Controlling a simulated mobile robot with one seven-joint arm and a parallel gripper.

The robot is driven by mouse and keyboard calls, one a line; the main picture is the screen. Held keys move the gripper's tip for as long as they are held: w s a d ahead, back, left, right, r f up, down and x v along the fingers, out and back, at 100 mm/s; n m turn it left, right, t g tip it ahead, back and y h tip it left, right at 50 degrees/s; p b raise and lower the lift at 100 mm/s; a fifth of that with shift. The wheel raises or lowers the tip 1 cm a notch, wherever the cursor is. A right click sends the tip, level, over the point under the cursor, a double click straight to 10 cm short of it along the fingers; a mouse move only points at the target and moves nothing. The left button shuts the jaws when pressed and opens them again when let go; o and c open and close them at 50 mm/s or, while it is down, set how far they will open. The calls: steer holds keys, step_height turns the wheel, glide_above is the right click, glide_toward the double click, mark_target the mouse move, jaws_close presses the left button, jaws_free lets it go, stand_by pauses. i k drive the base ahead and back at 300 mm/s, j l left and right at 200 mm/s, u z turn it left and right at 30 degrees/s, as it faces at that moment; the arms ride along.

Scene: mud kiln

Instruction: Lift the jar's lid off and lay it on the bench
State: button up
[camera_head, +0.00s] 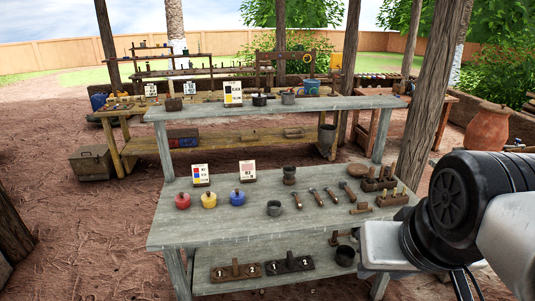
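A large terracotta jar (488,130) stands at the far right beyond the bench; its top looks closed by a flat lid (492,106). On the near grey bench (180,232), small red (183,201), yellow (208,200) and blue (237,197) rounded pots each carry a knob on top. A dark grey jar-like vessel (289,176) stands behind an open grey cup (274,208). I cannot tell which vessel is the task's jar. My arm comes in from the right edge; my gripper is not in view.
Several hand tools lie right of the grey cup. A round brown disc (357,170) and wooden blocks (380,180) crowd the bench's right. Two cards stand at the back left. The front left of the bench top is clear. A raised shelf (350,103) spans the back.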

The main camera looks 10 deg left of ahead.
mark_target(182, 197)
steer(key=i+j+u, duration=0.1)
steer(key=i+j, duration=0.2)
steer(key=j, duration=0.3)
steer(key=i+j+u, duration=0.1)
steer(key=i+j, duration=0.15)
steer(key=j, duration=0.3)
steer(key=i+j+u, duration=0.1)
steer(key=i+j, duration=0.25)
steer(key=j, duration=0.2)
steer(key=i+j+u, duration=0.1)
steer(key=i+j, duration=0.2)
steer(key=j, duration=0.2)
steer(key=i+j+u, duration=0.1)
steer(key=i+j, duration=0.3)
steer(key=j, duration=0.1)
